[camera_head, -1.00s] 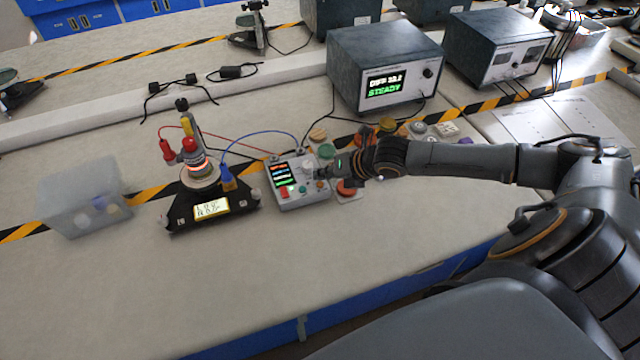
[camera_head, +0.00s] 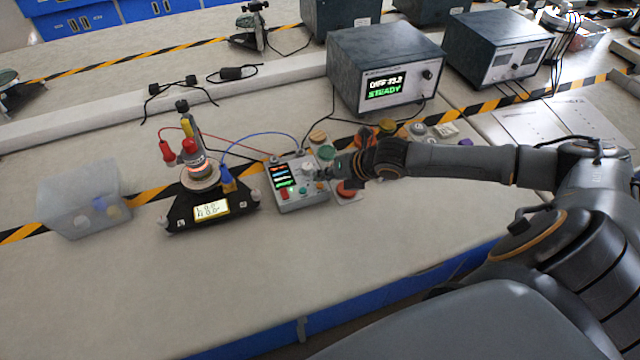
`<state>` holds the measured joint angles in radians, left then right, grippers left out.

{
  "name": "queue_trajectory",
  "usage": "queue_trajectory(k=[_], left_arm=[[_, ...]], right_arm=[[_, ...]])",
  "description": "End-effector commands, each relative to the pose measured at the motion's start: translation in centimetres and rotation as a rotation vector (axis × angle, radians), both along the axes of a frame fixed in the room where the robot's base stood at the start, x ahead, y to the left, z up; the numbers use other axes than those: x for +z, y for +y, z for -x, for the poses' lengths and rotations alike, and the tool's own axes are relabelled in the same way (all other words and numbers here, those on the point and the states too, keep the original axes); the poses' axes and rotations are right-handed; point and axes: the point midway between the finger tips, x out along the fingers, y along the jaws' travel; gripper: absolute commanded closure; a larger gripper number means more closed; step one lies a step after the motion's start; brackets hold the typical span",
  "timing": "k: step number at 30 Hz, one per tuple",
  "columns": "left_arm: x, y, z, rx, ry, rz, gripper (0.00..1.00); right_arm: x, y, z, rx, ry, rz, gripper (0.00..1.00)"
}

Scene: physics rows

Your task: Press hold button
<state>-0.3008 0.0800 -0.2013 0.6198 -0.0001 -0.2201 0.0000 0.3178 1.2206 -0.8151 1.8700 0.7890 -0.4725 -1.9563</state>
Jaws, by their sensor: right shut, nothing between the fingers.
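A small light-grey control box (camera_head: 300,201) sits on the bench at the middle of the head view, with a lit colour display, a red switch and several small buttons and knobs. Which of them is the hold button is too small to read. My right gripper (camera_head: 328,171) is shut and empty, at the right side of the box's top face. Its tip overlaps the panel's right edge in the picture; I cannot tell whether it touches a button. My left gripper is not in view.
A black device (camera_head: 179,219) with a lit display and cabled post stands left of the box. A translucent bin (camera_head: 75,213) is farther left. Several coloured buttons, one a red-orange one (camera_head: 347,190), lie around my right gripper. A grey instrument (camera_head: 385,60) reads STEADY behind. The front bench is clear.

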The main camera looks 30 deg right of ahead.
Motion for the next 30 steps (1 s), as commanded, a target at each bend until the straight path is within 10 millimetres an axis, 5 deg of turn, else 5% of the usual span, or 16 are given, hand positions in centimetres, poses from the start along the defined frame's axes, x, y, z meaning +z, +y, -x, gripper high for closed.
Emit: queue_trajectory(k=[30], left_arm=[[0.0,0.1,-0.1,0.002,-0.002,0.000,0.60]], right_arm=[[-1.0,0.0,0.0,0.000,0.000,0.000,1.00]])
